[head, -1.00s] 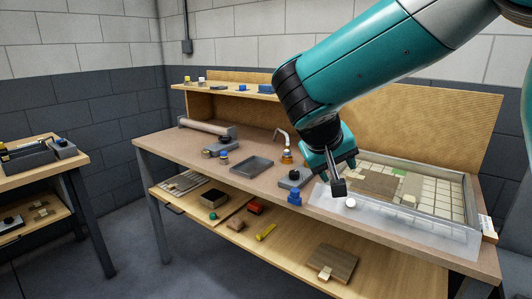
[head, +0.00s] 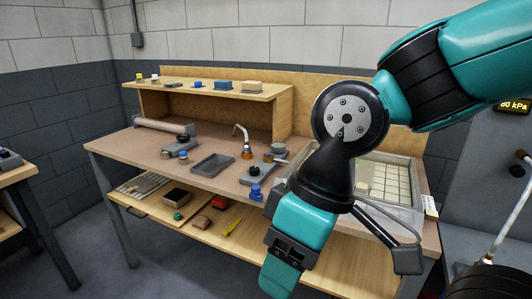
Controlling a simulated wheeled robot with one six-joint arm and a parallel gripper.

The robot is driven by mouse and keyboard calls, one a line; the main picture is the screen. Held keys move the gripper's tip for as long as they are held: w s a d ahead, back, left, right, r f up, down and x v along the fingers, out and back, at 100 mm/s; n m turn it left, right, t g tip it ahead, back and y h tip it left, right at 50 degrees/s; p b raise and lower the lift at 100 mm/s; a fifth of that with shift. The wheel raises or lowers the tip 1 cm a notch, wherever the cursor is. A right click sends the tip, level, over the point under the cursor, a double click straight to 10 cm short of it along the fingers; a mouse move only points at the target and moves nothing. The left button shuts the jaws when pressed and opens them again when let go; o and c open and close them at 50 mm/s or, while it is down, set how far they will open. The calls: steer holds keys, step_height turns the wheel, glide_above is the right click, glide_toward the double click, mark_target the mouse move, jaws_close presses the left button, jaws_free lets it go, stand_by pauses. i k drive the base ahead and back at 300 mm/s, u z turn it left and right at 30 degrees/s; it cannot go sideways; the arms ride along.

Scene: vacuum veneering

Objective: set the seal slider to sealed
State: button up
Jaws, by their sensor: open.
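My gripper (head: 288,248) hangs in front of the bench on my teal arm, large in the picture, with its jaws open. The fingertips are hard to make out, and I see nothing held. The press frame (head: 417,172) with pale grid squares lies at the right end of the bench, partly hidden behind my wrist. I cannot pick out the seal slider. My arm and gripper cover the front left of the frame and the bench edge there.
A grey tray (head: 211,164), an amber bottle (head: 247,151) and a blue-capped item (head: 256,193) are on the bench (head: 130,148). Small blocks sit on the upper shelf, loose items on the lower shelf (head: 190,236). A display reading 80 kPa (head: 513,105) and a pale hose (head: 506,235) are at right.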

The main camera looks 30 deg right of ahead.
mark_target(255, 195)
steer(key=u, duration=1.7)
steer(key=k, duration=1.35)
steer(key=z, duration=1.95)
